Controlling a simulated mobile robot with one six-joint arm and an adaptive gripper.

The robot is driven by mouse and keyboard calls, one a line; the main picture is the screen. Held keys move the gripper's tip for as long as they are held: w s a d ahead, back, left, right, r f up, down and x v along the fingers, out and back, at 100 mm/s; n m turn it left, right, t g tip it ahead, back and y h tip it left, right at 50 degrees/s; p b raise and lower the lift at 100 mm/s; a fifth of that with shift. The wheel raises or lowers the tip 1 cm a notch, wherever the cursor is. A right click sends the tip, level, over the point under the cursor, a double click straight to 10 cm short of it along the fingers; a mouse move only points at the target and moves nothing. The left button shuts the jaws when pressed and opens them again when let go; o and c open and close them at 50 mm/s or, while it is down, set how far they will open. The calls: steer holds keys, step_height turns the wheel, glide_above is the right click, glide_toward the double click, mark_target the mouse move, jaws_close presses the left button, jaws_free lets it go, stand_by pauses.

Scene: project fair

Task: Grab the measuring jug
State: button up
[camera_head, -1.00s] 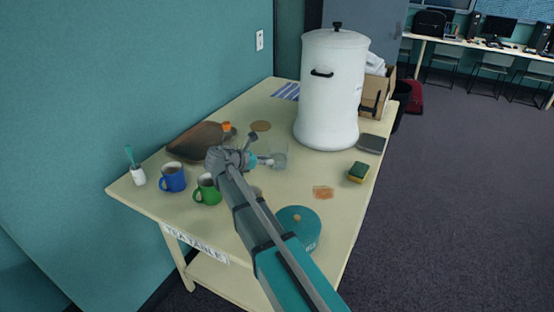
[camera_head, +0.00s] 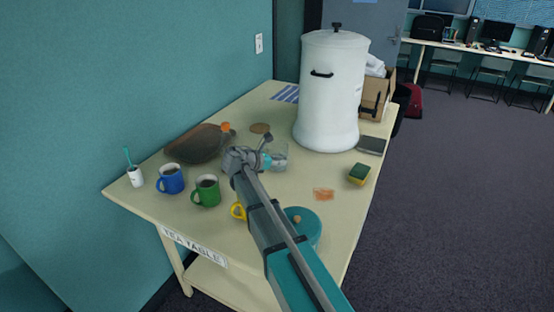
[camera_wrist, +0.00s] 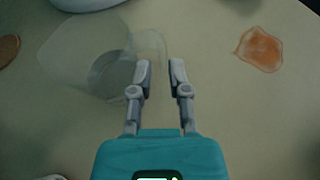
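The measuring jug (camera_head: 279,155) is clear and see-through. It stands on the cream tea table (camera_head: 262,222), in front of the white urn and just beyond the end of my arm. In the wrist view the jug (camera_wrist: 92,62) is at upper left, with its pale handle (camera_wrist: 153,40) towards the fingers. My gripper (camera_wrist: 161,70) is open, with a gap and nothing gripped between its fingertips. The left finger overlaps the jug's right edge in the picture. I cannot tell whether they touch.
A white urn (camera_head: 328,95) stands close behind the jug. A brown bag-like object (camera_head: 193,144) lies to its left. Blue (camera_head: 171,180), green (camera_head: 206,191) and yellow (camera_head: 238,210) mugs stand nearer. A sponge (camera_head: 359,174), a stain (camera_head: 323,194) and a teal round object (camera_head: 305,226) are to the right.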

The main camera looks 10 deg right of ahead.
mark_target(289, 158)
steer(key=shift+b+x, duration=0.75)
steer(key=shift+x, duration=1.55)
steer(key=shift+s, duration=0.1)
jaws_close()
